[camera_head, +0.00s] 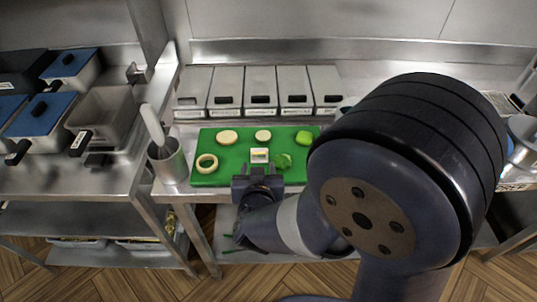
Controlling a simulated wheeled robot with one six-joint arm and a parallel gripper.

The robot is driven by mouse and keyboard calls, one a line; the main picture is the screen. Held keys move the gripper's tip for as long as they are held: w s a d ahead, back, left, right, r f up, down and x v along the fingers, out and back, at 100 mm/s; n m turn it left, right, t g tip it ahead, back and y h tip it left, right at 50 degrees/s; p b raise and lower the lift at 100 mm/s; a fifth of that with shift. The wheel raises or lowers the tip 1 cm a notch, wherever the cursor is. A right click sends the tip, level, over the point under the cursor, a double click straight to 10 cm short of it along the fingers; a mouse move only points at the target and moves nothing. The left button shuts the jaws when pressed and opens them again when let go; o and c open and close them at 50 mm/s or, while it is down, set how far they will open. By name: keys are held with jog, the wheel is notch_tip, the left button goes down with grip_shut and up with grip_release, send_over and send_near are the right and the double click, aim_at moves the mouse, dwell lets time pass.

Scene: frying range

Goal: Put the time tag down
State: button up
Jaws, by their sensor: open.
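A small white tag with a yellow patch (260,155), which looks like the time tag, is at the middle of the green cutting board (233,178). My gripper (258,169) is at the board's front edge with its jaws open, just in front of the tag. From this angle I cannot tell whether the fingers touch the tag, or whether the tag lies flat on the board.
On the board are a pale ring (207,162), two pale round slices (228,137) (263,135), green leaves (284,161) and a green piece (304,138). Behind stand several grey bins (227,88). A metal pot with a utensil (170,163) stands left. My arm hides the right side.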

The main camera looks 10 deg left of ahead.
aim_at(259, 153)
jog(key=x, duration=1)
jog(key=shift+d+r+p, duration=0.1)
jog(key=shift+d+p, duration=0.05)
jog(key=shift+p, duration=0.2)
jog(key=shift+r, duration=0.1)
jog(key=c, duration=0.7)
